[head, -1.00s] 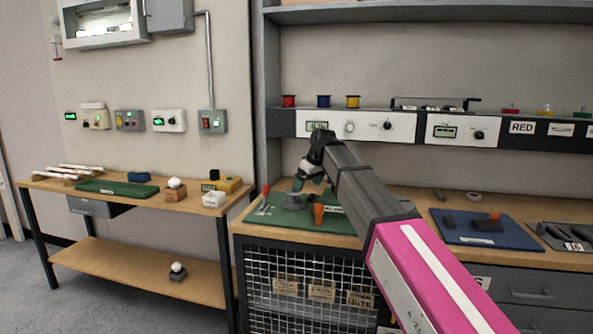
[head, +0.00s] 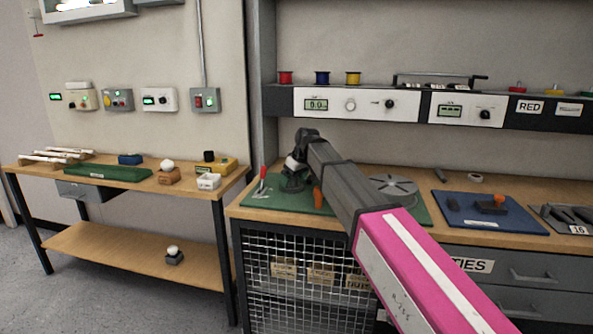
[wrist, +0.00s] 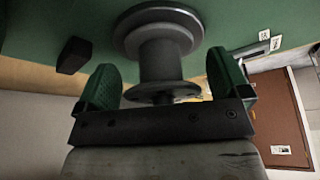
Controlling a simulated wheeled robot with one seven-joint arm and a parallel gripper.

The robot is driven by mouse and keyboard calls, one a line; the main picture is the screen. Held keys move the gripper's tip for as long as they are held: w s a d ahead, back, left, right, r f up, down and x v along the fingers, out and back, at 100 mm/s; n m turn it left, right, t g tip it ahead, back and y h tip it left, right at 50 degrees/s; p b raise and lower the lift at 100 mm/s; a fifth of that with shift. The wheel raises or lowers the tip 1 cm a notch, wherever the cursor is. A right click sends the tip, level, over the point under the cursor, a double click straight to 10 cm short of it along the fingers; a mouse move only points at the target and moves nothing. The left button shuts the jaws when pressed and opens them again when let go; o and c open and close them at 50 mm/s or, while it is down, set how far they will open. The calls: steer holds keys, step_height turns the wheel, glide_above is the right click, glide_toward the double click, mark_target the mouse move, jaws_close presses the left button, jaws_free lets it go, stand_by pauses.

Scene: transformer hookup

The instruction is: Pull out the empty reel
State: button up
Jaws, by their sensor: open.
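The empty reel, a dark grey spool with round flanges (wrist: 160,58), stands on the green mat (wrist: 230,15) in the wrist view. My gripper (wrist: 163,78) has its two green fingers apart, one on each side of the reel's core, with gaps visible on both sides. In the head view the reel (head: 292,184) is a small dark shape on the left part of the mat, just under my gripper (head: 294,168). My wrist and arm partly hide it there, and the fingers are hard to make out.
A red-handled tool (head: 263,174) lies left of the reel and an orange object (head: 318,199) is close to its right. A grey slotted disc (head: 387,184) lies behind my arm. A dark block (wrist: 74,55) sits near the left finger in the wrist view. Full coloured spools (head: 323,77) stand on the shelf.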

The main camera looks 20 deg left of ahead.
steer(key=shift+w+a+f, duration=0.1)
steer(key=shift+a+f, duration=0.1)
steer(key=shift+f, duration=0.4)
steer(key=c, duration=1.1)
steer(key=shift+r, duration=4.05)
steer(key=shift+r, duration=2.4)
